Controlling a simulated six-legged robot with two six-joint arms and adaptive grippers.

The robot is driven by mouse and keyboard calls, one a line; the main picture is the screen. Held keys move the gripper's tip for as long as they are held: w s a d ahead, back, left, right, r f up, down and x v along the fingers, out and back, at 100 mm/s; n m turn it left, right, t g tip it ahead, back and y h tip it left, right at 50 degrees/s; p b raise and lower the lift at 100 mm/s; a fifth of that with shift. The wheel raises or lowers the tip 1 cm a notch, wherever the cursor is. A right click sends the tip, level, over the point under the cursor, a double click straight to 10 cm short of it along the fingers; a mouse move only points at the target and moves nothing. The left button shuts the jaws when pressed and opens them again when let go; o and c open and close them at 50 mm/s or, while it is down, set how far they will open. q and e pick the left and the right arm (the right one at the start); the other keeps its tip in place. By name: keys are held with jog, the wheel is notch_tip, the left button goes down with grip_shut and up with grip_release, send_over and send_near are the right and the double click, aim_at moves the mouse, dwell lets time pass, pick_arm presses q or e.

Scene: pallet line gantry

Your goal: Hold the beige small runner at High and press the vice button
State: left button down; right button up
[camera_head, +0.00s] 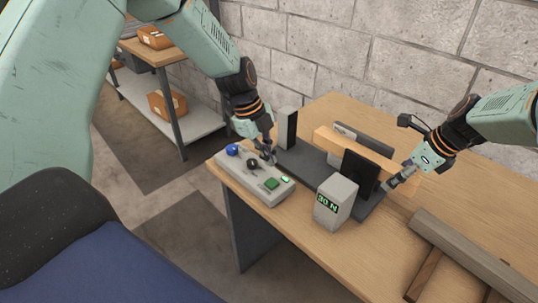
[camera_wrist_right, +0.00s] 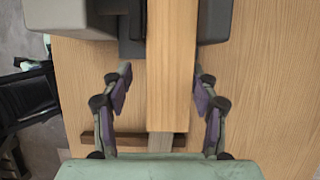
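The beige runner (camera_head: 345,143), a pale wooden bar, lies along the dark vice (camera_head: 309,160) on the table. In the right wrist view the runner (camera_wrist_right: 172,70) passes between the fingers of my right gripper (camera_wrist_right: 162,72). The gripper is open, with a clear gap on the left and its right fingertip close to the bar. My left gripper (camera_head: 268,157) is over the grey control box (camera_head: 247,184), beside its black knob (camera_head: 252,163); its finger opening is too small to read. The box also has a blue knob (camera_head: 232,150) and a green button (camera_head: 272,184).
A grey unit with a green display (camera_head: 328,203) stands at the vice's near side. A long grey-brown beam (camera_head: 470,256) with wooden pieces lies at the table's right. A shelf with orange boxes (camera_head: 166,104) stands at back left, before a block wall.

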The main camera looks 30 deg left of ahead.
jog(key=shift+o, duration=0.8)
jog(key=shift+r, duration=0.1)
pick_arm(q)
jog(key=shift+d, duration=0.1)
pick_arm(e)
jog(key=shift+w+d, duration=0.15)
jog(key=shift+d+r, duration=0.1)
jog(key=shift+r, duration=0.2)
jog(key=v, duration=1.1)
